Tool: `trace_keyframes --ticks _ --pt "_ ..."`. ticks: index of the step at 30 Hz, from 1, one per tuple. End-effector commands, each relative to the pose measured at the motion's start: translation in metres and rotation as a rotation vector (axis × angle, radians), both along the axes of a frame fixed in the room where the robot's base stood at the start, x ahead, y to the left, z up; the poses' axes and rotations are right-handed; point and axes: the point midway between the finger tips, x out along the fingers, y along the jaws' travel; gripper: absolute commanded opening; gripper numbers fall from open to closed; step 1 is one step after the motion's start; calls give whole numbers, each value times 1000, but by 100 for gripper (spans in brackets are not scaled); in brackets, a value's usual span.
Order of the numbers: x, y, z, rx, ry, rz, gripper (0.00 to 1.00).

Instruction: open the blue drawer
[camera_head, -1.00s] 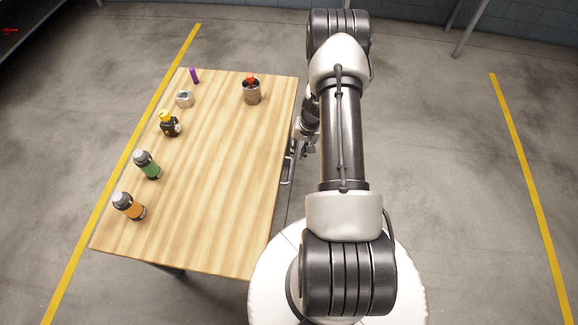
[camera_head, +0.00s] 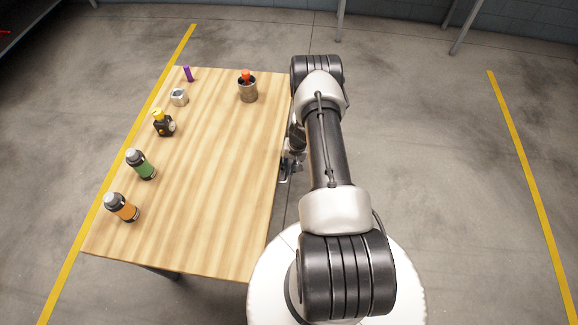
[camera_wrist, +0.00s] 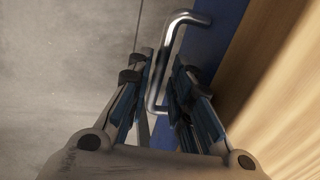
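The blue drawer front (camera_wrist: 208,42) shows as a narrow blue strip under the wooden tabletop in the wrist view. Its silver bar handle (camera_wrist: 181,27) stands out from the front and runs down between my two fingers. My gripper (camera_wrist: 163,72) is open around the handle, with one finger on each side. The left finger is close to the bar; whether it touches is unclear. The right finger is between the bar and the drawer front. In the head view my gripper (camera_head: 290,165) is beside the table's right edge, partly hidden by my arm; the drawer front is hidden.
The wooden table (camera_head: 215,180) carries an orange bottle (camera_head: 122,207), a green bottle (camera_head: 141,164), a yellow-and-black item (camera_head: 163,123), a small metal nut-like piece (camera_head: 179,97), a purple item (camera_head: 188,73) and a can (camera_head: 247,90) with something red. Floor right of my arm is clear.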

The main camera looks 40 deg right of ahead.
Motion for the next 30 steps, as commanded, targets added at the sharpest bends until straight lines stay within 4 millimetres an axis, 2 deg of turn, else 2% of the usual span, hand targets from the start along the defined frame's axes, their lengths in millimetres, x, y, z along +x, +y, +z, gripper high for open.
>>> trace_keyframes --ticks 3,12,30 --pt "0 0 0 0 0 0 18" --pt "0 0 0 0 0 0 0" --pt "-2 -2 0 1 1 0 0"
